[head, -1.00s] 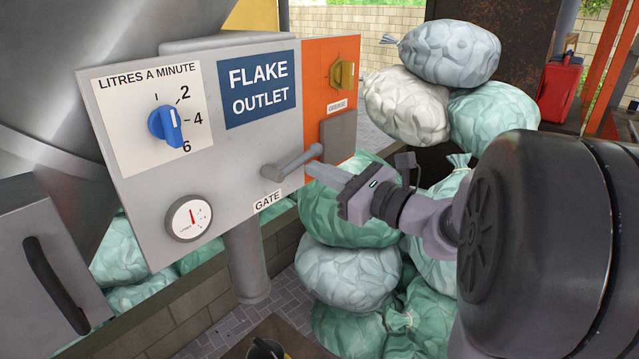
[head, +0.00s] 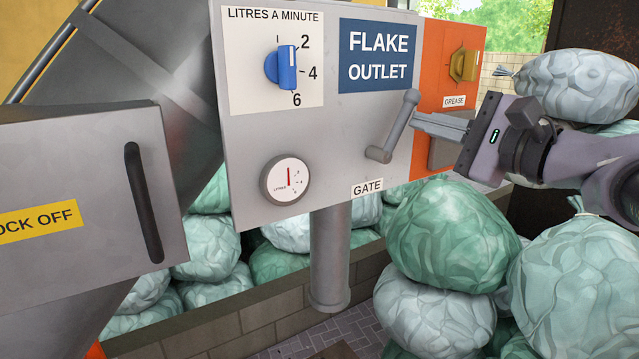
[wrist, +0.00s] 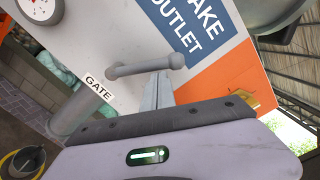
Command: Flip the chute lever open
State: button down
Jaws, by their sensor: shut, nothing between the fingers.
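The grey gate lever (head: 396,127) is on the flake outlet panel (head: 330,135), above the GATE label (head: 367,188). Its round pivot is at the lower left and its bar slants steeply up to the right, ending in a knob. My gripper (head: 418,122) is shut and empty, its fingertips at the right side of the lever's upper part. In the wrist view the lever (wrist: 145,67) crosses just beyond my fingertips (wrist: 158,80); they look close to or touching the bar.
A cabinet door with a black handle (head: 143,202) stands left. Stacked bags (head: 452,235) fill the space below my gripper.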

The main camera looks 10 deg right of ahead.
jog(key=shift+s+a+r+n+b, duration=0.2)
jog(key=shift+a+r+n+b, duration=0.25)
jog(key=shift+n+b, duration=0.55)
jog(key=shift+s+a+r+n+b, duration=0.2)
jog(key=shift+a+n+b, duration=0.35)
jog(key=shift+n+b, duration=0.4)
jog(key=shift+r, duration=0.15)
jog(key=shift+w, duration=0.1)
